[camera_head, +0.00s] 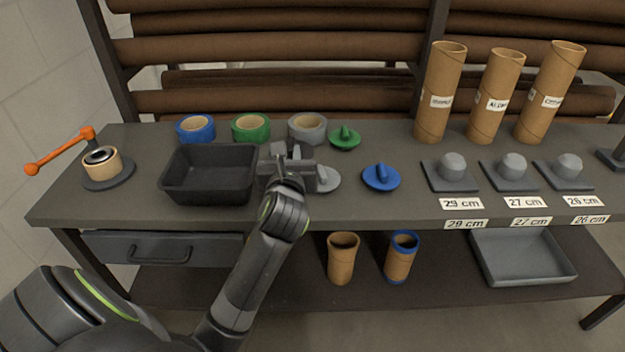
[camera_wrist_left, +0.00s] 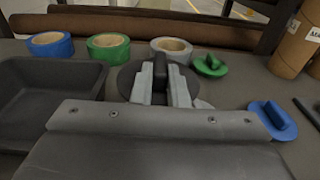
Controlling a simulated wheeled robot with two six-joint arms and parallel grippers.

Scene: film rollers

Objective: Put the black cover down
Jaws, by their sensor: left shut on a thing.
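The black cover (camera_wrist_left: 126,82) is a dark round disc with an upright grip on top. My left gripper (camera_wrist_left: 164,84) is shut on that grip, with one finger on each side. In the head view my left gripper (camera_head: 283,152) is over the workbench, just right of the black bin, and mostly hides the cover. I cannot tell whether the cover touches the bench. A grey cover (camera_head: 327,179) lies partly hidden beside the gripper. A green cover (camera_head: 344,138) and a blue cover (camera_head: 381,178) lie to the right. My right gripper is not in view.
The black bin (camera_head: 165,186) stands left of the gripper. Blue (camera_head: 196,128), green (camera_head: 250,127) and grey (camera_head: 307,127) tape rolls line the back. Cardboard tubes (camera_head: 440,95) and grey knobbed stands (camera_head: 451,170) are at right. An orange crank device (camera_head: 104,166) is at far left.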

